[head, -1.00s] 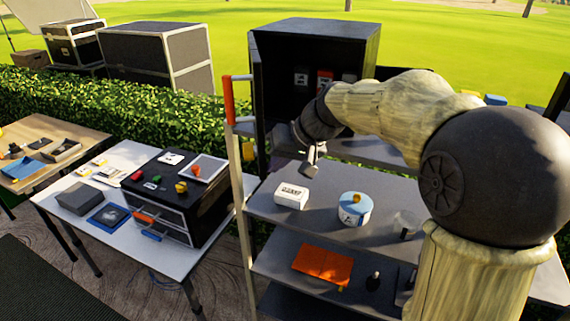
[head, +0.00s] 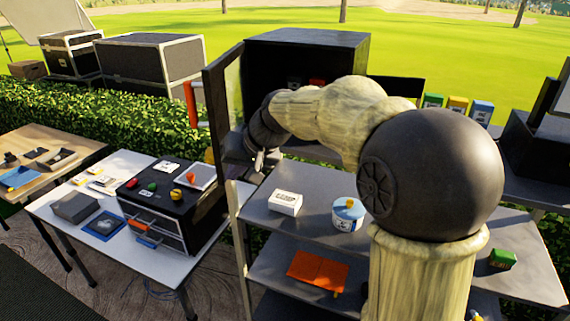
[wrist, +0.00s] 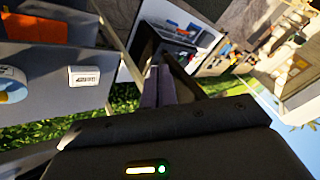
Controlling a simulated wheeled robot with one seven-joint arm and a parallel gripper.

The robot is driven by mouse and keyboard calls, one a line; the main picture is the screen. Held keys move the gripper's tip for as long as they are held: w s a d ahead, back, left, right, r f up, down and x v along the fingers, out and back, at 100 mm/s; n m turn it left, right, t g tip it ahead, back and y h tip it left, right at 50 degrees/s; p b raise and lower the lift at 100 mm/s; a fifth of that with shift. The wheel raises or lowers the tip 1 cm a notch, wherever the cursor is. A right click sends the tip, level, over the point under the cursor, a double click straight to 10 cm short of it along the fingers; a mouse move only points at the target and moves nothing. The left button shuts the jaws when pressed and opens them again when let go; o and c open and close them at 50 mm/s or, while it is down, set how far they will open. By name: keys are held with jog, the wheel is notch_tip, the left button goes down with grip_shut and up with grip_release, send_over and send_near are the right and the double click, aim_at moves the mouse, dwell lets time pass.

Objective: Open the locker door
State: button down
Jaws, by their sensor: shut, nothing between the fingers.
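The locker (head: 310,52) is a black box on the upper part of the shelf cart. Its door (head: 222,105) is black, hinged on the left, and stands wide open, swung out toward me. The door's orange-red handle (head: 192,103) is on its outer, left side. My gripper (head: 259,160) is shut and empty, low beside the door's inner face. Its fingers also show in the wrist view (wrist: 160,82). I cannot tell whether it touches the door. My arm hides part of the locker's inside, where several small labelled items (head: 316,83) show.
The cart shelf (head: 262,218) below holds a white box (head: 285,202) and a blue-and-white tub (head: 347,214). An orange cloth (head: 318,271) lies on a lower shelf. A white table (head: 60,193) with a black drawer unit (head: 168,205) stands left, near the open door.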

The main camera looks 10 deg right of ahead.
jog(key=shift+d, duration=0.15)
jog(key=s+d+f+b+v, duration=0.1)
jog(key=b+v, duration=0.2)
jog(key=v, duration=0.9)
jog(key=shift+s+d+f+b, duration=0.2)
jog(key=shift+s+f+b, duration=0.05)
jog(key=shift+f+b, duration=0.1)
jog(key=s+d+f+h, duration=0.2)
jog(key=s+f, duration=0.2)
jog(key=f, duration=0.6)
jog(key=s+d+f+m+g+h, duration=0.1)
jog(key=s+f, duration=0.4)
jog(key=f, duration=0.5)
jog(key=s+d+f+g+h, duration=0.1)
jog(key=s+d+f, duration=0.3)
jog(key=f, duration=0.6)
jog(key=shift+s+d+f+h, duration=0.4)
jog(key=shift+s+h, duration=0.3)
jog(key=shift+h, duration=0.2)
